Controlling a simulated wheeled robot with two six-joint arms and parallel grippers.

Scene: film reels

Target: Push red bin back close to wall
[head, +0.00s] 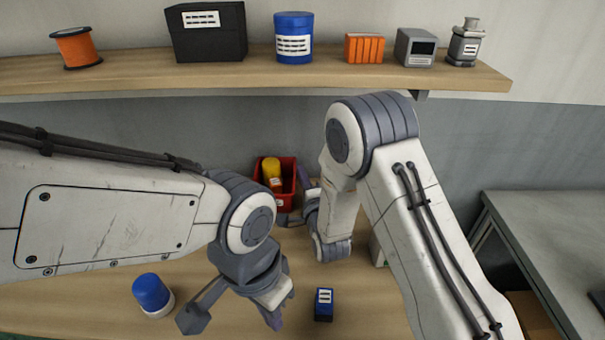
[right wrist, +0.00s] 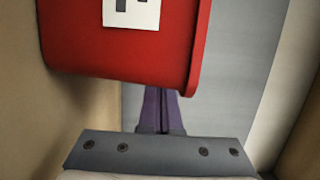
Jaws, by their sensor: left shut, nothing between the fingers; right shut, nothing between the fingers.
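The red bin (head: 289,180) stands at the back of the wooden table, near the grey wall, with a yellow item (head: 271,168) inside. My right gripper (head: 287,219) is shut and empty just in front of the bin, partly hidden by my own arm. In the right wrist view the red bin (right wrist: 120,60) with its white label fills the upper left. The shut purple fingers (right wrist: 160,105) end at its lower edge, where their tips are hidden; I cannot tell if they touch it. My left gripper (head: 275,319) is shut and empty over the front of the table.
A blue and white container (head: 152,294) stands at the front left. A small blue box (head: 324,304) lies right of my left gripper. A shelf (head: 130,72) with several items overhangs the back. A grey table (head: 560,235) stands at the right.

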